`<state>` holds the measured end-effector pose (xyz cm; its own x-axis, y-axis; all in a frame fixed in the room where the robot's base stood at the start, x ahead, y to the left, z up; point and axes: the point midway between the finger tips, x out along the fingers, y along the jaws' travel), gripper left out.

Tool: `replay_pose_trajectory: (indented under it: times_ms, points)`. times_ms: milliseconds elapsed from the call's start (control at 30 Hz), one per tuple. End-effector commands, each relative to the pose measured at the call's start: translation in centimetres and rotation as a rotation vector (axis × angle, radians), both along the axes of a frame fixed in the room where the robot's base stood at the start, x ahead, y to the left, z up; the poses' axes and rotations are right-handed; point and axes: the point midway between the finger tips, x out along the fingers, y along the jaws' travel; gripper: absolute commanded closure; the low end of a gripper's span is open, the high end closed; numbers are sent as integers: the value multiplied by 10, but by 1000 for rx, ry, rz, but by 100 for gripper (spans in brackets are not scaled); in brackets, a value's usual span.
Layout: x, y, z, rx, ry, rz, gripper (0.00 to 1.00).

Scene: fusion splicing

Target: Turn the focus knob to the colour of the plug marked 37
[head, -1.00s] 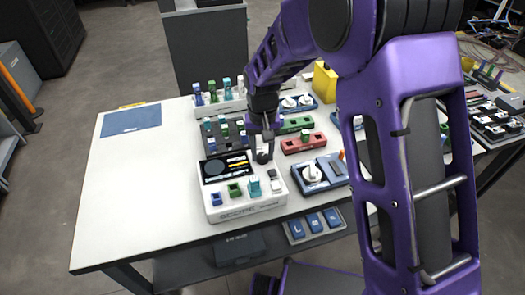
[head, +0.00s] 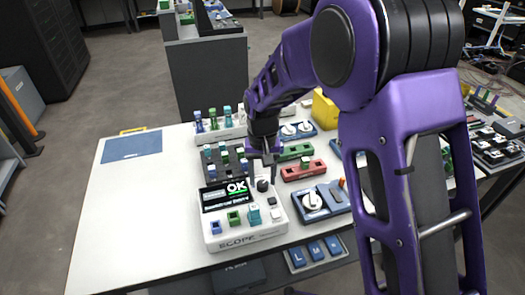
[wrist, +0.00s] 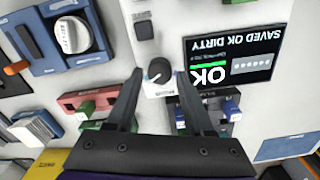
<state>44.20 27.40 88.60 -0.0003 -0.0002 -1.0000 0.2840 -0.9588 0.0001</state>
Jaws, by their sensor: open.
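The white scope (head: 240,240) stands near the table's front edge, with a screen (head: 224,193) reading "OK" over a green bar. Its black focus knob (head: 262,185) is on the panel right of the screen. In the wrist view the knob (wrist: 158,70) has a white pointer mark. My gripper (wrist: 158,76) is open, its two fingers on either side of the knob in that view and apart from it; height above it is hard to judge. A blue plug (head: 215,227), a green plug (head: 233,218) and a teal plug (head: 254,215) sit along the scope's front. No number 37 is readable.
Behind the scope is a grey rack of plugs (head: 222,155). To the right are a red block (head: 303,171), a green block (head: 294,152) and a blue unit with a white dial (head: 312,201). The table's left side (head: 130,215) is mostly bare.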

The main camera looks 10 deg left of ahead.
Motion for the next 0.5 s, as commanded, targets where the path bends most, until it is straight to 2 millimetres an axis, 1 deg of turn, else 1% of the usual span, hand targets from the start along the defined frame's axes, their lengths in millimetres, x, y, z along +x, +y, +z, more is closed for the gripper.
replay_pose_trajectory:
  times_ms: [33, 500]
  points:
    - [1, 0, 11, 2, -3, 0, 47]
    - [1, 1, 123, 3, -4, 0, 47]
